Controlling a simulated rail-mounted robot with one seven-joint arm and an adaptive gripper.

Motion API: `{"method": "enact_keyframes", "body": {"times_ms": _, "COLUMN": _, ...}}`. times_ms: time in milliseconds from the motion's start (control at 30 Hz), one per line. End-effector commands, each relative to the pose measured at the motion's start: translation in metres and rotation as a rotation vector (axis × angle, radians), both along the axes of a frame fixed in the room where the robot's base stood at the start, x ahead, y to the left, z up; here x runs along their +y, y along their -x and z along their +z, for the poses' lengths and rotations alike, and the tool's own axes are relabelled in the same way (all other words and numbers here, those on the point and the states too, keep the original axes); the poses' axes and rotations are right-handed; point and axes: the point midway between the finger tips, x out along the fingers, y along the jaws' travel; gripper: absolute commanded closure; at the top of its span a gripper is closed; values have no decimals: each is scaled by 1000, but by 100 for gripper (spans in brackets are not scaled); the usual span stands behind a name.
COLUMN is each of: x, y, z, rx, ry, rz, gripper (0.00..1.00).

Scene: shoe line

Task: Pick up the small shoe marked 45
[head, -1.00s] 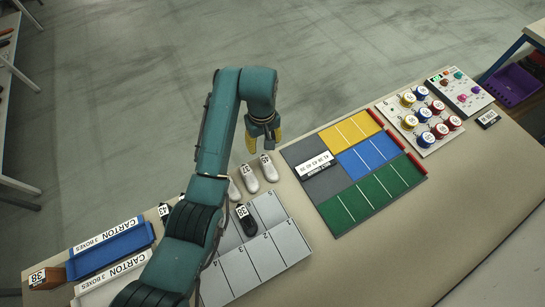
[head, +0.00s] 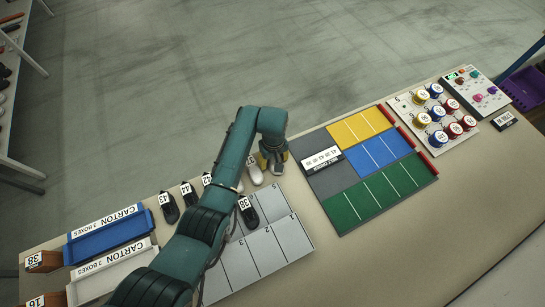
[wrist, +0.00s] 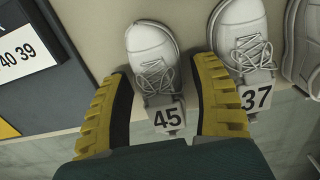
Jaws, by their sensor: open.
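The small white shoe marked 45 (wrist: 152,48) lies with its toe pointing up the wrist view, its number tag at the near end. My gripper (wrist: 162,75) is open, with one yellow finger on each side of this shoe. The right finger is close to the neighbouring white shoe marked 37 (wrist: 241,38). In the head view my gripper (head: 273,160) is down at the table's far edge, and it mostly hides the 45 shoe there. Whether the fingers touch the shoe cannot be told.
Another pale shoe (wrist: 303,45) stands right of 37. In the head view, a white shoe (head: 255,173) is just left of my gripper. Several black shoes, including 44 (head: 190,196), stand farther left. A numbered grey tray (head: 265,250) and a coloured board (head: 385,150) lie near.

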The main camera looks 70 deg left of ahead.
Motion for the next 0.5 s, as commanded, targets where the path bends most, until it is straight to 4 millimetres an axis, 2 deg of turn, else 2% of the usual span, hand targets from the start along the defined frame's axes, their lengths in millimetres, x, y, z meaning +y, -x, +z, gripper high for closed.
{"method": "enact_keyframes", "body": {"times_ms": 133, "x": 0, "y": 0, "z": 1, "rx": 0, "ry": 0, "rz": 0, "gripper": 38}}
{"method": "enact_keyframes", "body": {"times_ms": 167, "x": 0, "y": 0, "z": 1, "rx": 0, "ry": 0, "rz": 0, "gripper": 41}}
{"method": "enact_keyframes", "body": {"times_ms": 400, "x": 0, "y": 0, "z": 1, "rx": 0, "ry": 0, "rz": 0, "gripper": 87}}
{"method": "enact_keyframes", "body": {"times_ms": 433, "x": 0, "y": 0, "z": 1, "rx": 0, "ry": 0, "rz": 0, "gripper": 91}}
{"method": "enact_keyframes", "body": {"times_ms": 500, "x": 0, "y": 0, "z": 1, "rx": 0, "ry": 0, "rz": 0, "gripper": 92}}
